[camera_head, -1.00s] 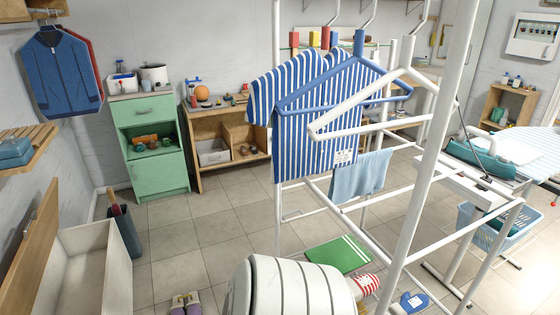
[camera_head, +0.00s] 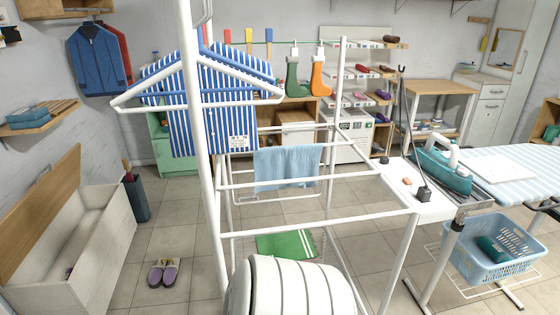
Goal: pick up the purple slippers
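The purple slippers (camera_head: 164,273) lie side by side on the tiled floor at the lower left. They sit between the open white bench box and the drying rack, apart from both. Their soles look pale and their tops purple. Nothing covers them. Neither of my grippers shows in the head view, so their state is hidden.
A white drying rack (camera_head: 318,233) with a striped shirt (camera_head: 190,115) and a blue towel (camera_head: 286,167) stands in front. An open bench box (camera_head: 100,245) is at the left. An ironing board (camera_head: 510,172) and blue basket (camera_head: 492,255) are at the right. Floor around the slippers is clear.

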